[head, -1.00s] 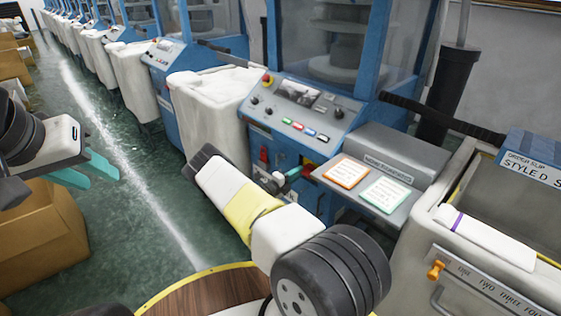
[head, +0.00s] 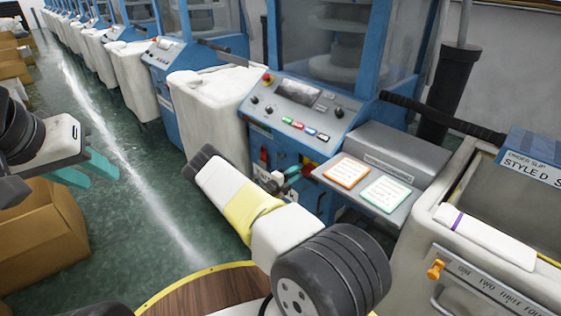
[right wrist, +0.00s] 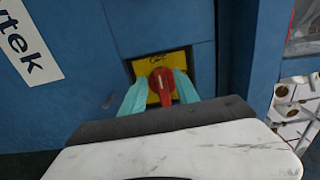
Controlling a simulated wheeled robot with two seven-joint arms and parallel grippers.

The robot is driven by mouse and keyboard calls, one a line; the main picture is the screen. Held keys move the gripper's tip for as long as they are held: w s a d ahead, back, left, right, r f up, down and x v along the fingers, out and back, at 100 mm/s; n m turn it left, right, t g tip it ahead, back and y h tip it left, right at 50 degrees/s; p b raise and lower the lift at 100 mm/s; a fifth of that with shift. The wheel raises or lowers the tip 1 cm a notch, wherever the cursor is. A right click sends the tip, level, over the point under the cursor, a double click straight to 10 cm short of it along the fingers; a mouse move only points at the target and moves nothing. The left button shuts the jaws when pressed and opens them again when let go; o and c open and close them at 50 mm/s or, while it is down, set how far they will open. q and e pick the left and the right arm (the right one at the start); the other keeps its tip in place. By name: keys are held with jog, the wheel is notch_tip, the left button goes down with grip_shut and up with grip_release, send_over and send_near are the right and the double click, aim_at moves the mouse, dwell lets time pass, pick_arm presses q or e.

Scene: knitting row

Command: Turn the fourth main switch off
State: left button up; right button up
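The main switch is a red knob (right wrist: 162,86) on a yellow plate (right wrist: 154,66), set in a recess of the blue machine front. The knob stands nearly upright, tilted slightly. My right gripper (right wrist: 161,88) has its teal fingers on either side of the knob, and a sliver of yellow shows beside the left finger; it looks open around the knob. In the head view the right gripper (head: 291,174) is at the machine's lower front, and the switch plate (head: 309,162) is partly hidden behind it. My left gripper (head: 90,172) is open and empty over the floor at left.
Above the switch is a sloped control panel (head: 300,108) with coloured buttons and a red emergency knob. A grey shelf (head: 335,188) with two cards juts out right of the switch. A white bin (head: 208,110) stands left. A cardboard box (head: 45,235) lies under my left arm.

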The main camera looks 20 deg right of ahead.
jog(key=v, duration=0.7)
jog(key=shift+a, duration=0.4)
jog(key=shift+s, duration=0.15)
jog(key=s+a+r+m+g+y, duration=0.1)
jog(key=s+r+m+g+y, duration=0.4)
jog(key=r+m, duration=0.55)
jog(key=s+a+r+m+g+y, duration=0.1)
jog(key=s+r+m+g+y, duration=0.25)
jog(key=s+r+m, duration=0.55)
jog(key=s+a+r+m+t+y, duration=0.4)
jog(key=s+a+r+m, duration=0.4)
jog(key=s+r+m, duration=0.2)
jog(key=s+a+r+m+t+y, duration=0.3)
jog(key=s+a+r+m+y, duration=0.3)
jog(key=r, duration=0.7)
jog(key=s+a+m, duration=0.2)
jog(key=s+m, duration=0.2)
jog(key=shift+a+r+m+t, duration=0.2)
jog(key=shift+m+t, duration=0.15)
